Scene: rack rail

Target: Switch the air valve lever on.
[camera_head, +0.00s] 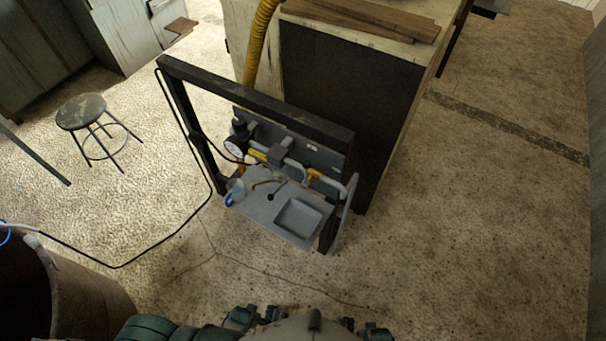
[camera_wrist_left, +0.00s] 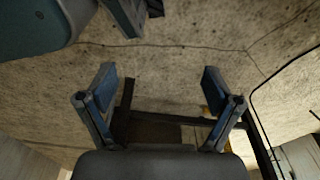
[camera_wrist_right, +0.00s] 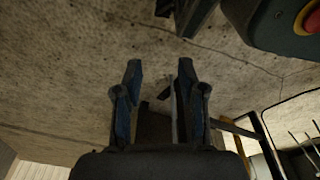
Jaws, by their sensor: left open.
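The rack (camera_head: 262,103) stands on the floor ahead, a dark frame with a grey back panel carrying grey pipework (camera_head: 294,167). Two yellow parts show on the pipes, one at the left (camera_head: 257,155) and one at the right (camera_head: 315,175). I cannot tell which is the air valve lever, or its position. A round white gauge (camera_head: 235,149) sits at the left end. My left gripper (camera_wrist_left: 160,77) is open and empty, with part of the rack beyond its fingers. My right gripper (camera_wrist_right: 159,70) has its fingers apart with nothing between them. Neither gripper touches the rack.
The rack's grey shelf (camera_head: 252,207) holds a grey tray (camera_head: 298,217) and a blue-and-clear cup (camera_head: 234,192). A dark-sided cabinet (camera_head: 345,95) stands behind. A stool (camera_head: 81,112) is at left, and a brown barrel (camera_head: 85,300) at lower left. The floor at right is clear.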

